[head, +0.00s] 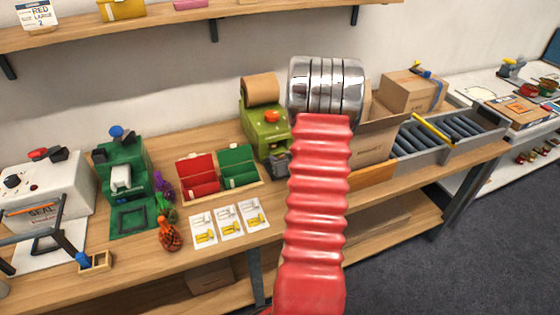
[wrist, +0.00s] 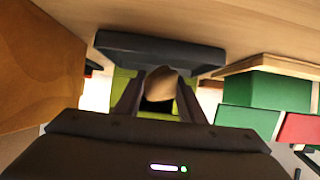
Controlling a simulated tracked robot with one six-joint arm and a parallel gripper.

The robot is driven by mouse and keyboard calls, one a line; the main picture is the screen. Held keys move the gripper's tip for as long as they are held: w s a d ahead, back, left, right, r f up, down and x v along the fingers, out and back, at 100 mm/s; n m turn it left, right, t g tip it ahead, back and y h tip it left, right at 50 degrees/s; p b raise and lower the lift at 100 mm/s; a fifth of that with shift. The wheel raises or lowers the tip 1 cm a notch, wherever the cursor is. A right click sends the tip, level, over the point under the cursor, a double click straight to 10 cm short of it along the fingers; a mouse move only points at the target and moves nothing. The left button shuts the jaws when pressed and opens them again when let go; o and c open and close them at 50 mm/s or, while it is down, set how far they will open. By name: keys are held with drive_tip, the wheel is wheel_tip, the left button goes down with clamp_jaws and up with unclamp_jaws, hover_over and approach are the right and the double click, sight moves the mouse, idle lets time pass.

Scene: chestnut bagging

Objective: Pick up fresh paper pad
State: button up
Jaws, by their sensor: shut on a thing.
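The green paper dispenser (head: 262,125) stands on the bench, with a brown paper roll (head: 260,88) on top and a red-orange knob on its front. Green of the dispenser also shows behind the fingers in the wrist view. My gripper (wrist: 158,98) is at the dispenser's front, its two dark fingers shut on a crumpled tan paper pad (wrist: 161,80). A dark grey plate lies just beyond the fingertips. In the head view my red arm and metal wrist hide the gripper and the pad.
Left of the dispenser is a wooden tray (head: 262,193) with red and green compartments, with picture cards (head: 230,222) in front. An open cardboard box (head: 372,142) and a roller conveyor (head: 448,132) stand to the right. A shelf (head: 180,32) overhangs the bench.

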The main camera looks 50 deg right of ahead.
sight(281, 154)
wheel_tip(281, 154, up, 17)
idle(0.5)
idle(0.4)
